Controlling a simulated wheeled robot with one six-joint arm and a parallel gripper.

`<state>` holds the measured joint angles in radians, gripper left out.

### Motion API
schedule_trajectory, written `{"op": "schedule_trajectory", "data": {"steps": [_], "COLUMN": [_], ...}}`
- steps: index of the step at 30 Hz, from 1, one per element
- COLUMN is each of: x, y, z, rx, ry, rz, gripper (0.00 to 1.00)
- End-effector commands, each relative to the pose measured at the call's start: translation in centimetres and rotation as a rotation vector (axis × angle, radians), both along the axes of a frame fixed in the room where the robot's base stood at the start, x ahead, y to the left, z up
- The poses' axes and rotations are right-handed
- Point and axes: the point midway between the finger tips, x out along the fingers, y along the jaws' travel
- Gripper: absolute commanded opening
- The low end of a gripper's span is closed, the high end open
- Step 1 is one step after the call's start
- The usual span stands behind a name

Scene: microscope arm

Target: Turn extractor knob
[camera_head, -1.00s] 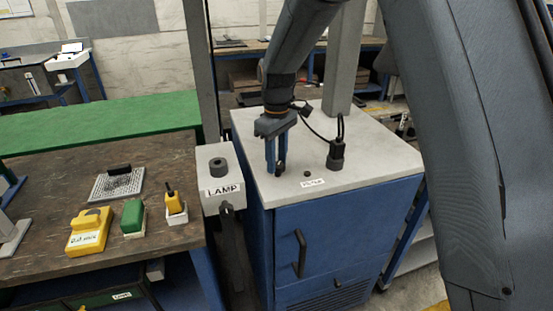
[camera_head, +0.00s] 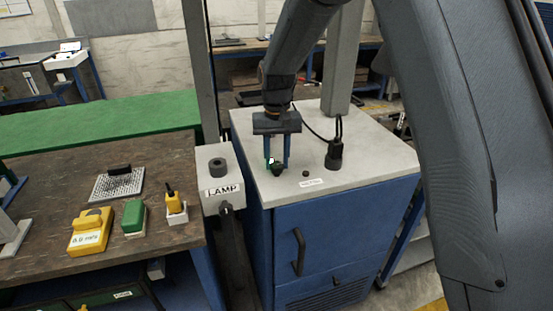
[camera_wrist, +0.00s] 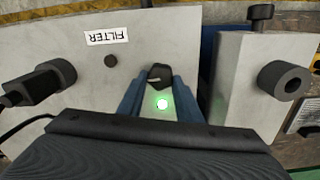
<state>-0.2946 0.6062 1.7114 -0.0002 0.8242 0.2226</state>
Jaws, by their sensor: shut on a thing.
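The black extractor knob (camera_wrist: 160,75) sits on the grey top of the blue cabinet, and it also shows in the head view (camera_head: 278,169). A pale mark shows on it. My gripper (camera_head: 278,163) points down at it, with its blue fingers on either side of the knob; in the wrist view the gripper (camera_wrist: 160,85) is shut on it. A green lamp (camera_wrist: 162,104) glows beside the knob, between the fingers. It shows as a small green spot in the head view (camera_head: 270,162).
A FILTER label (camera_wrist: 107,36) and small black button (camera_wrist: 111,60) lie beside the knob. A black cable plug (camera_head: 334,155) stands on the cabinet top (camera_head: 380,160). The LAMP box (camera_head: 215,170) is left of it. A yellow meter (camera_head: 90,232) lies on the wooden bench.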

Motion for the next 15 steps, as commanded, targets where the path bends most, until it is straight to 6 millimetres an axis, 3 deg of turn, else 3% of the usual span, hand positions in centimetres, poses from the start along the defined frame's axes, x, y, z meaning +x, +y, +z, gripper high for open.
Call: {"op": "schedule_trajectory", "data": {"steps": [15], "x": [0.03], "y": [0.02], "z": [0.09], "rx": [0.001], "ry": [-0.001], "rz": [-0.071], "gripper": [0.09]}}
